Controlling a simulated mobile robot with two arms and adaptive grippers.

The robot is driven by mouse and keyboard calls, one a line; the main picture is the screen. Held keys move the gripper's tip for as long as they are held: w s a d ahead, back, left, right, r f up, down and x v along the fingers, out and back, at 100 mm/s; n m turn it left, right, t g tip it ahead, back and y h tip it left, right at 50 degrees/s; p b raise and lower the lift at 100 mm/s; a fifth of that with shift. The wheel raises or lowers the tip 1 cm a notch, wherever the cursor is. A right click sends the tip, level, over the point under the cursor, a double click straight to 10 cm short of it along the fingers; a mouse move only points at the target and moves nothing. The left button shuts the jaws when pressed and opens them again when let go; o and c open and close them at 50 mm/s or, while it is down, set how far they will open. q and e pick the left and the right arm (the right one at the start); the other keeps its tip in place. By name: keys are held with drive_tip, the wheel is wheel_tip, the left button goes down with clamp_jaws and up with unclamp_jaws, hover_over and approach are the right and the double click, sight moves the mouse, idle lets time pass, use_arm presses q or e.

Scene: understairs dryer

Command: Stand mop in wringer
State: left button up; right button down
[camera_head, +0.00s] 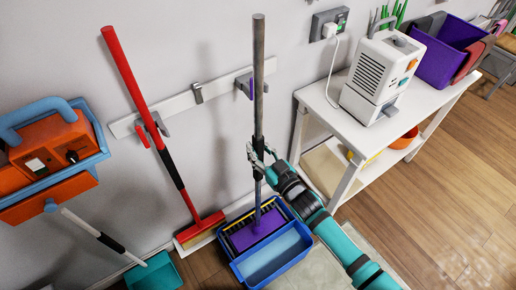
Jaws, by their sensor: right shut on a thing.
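The mop (258,75) has a long grey handle and a flat purple head. It stands nearly upright close to the wall. Its head (262,228) shows at the back part of the blue bucket (235,268), where the dark wringer with a yellow edge (233,226) sits. I cannot tell whether the head rests on the wringer or is just above it. My right gripper (259,160) is shut on the mop handle at its lower dark section. My left gripper is not in view.
A red broom (128,72) leans in a wall rail (177,107) at left. An orange and blue caddy (48,150) and a teal dustpan (155,274) stand further left. A white table (345,115) with a white appliance (378,75) and purple bin (447,50) is at right.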

drive_tip(key=shift+w+a+r, duration=0.1)
drive_tip(key=shift+r, duration=0.05)
drive_tip(key=c, duration=1.1)
unclamp_jaws()
drive_tip(key=shift+o, duration=0.9)
drive_tip(key=shift+f, duration=0.25)
drive_tip(key=o, duration=0.7)
drive_tip(key=shift+r, duration=0.1)
